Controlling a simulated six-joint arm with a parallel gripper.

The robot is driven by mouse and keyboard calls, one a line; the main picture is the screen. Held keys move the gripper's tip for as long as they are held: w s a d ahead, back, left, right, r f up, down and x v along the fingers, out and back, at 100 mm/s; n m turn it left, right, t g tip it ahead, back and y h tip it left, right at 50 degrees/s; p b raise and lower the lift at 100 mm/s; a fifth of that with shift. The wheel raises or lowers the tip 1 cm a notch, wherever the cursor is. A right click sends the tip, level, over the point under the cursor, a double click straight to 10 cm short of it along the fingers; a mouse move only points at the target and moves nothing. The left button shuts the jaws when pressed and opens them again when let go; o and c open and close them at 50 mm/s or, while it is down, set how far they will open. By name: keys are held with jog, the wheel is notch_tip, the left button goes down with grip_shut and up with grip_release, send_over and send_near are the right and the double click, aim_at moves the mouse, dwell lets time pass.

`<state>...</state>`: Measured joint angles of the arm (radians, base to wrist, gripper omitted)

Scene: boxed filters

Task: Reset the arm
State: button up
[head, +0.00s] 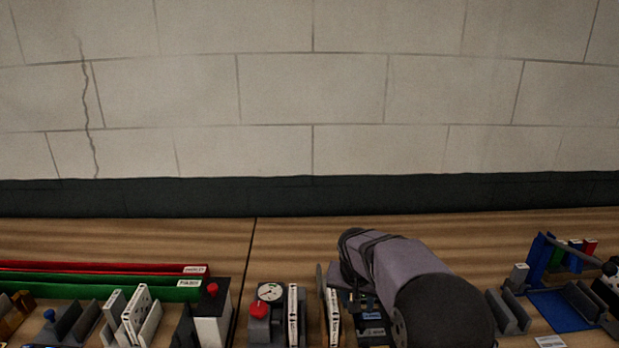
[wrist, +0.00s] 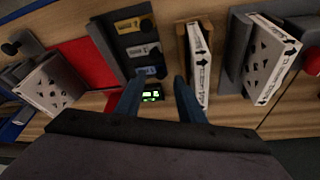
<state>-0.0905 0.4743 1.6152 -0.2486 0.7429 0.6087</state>
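My gripper (wrist: 157,88) shows in the wrist view with its two dark fingers apart and nothing visible between them. A small green-lit display (wrist: 152,96) shows in the gap beyond the fingers. In the head view my arm reaches in at the lower right of centre and hides most of the gripper. A white boxed filter with black arrows (wrist: 200,62) stands in a wooden-sided holder just right of the fingers, apart from them. Another filter (wrist: 270,60) stands in a grey holder further right, and a third (wrist: 50,85) lies tilted at the left.
In the head view, a gauge unit with a red knob (head: 260,310) stands left of my arm. Red and green trays (head: 105,285) lie at the left. A blue rack (head: 550,300) stands at the right. The bench's back strip is clear before the wall (head: 310,90).

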jog(key=s+f+n+g, duration=0.2)
jog(key=s, duration=1.3)
jog(key=s+f+n+g+y, duration=0.1)
jog(key=s+f+n, duration=0.1)
jog(key=s, duration=1.4)
jog(key=shift+d+f+g+y, duration=0.3)
jog(key=shift+f+g, duration=0.1)
jog(key=shift+f, duration=0.15)
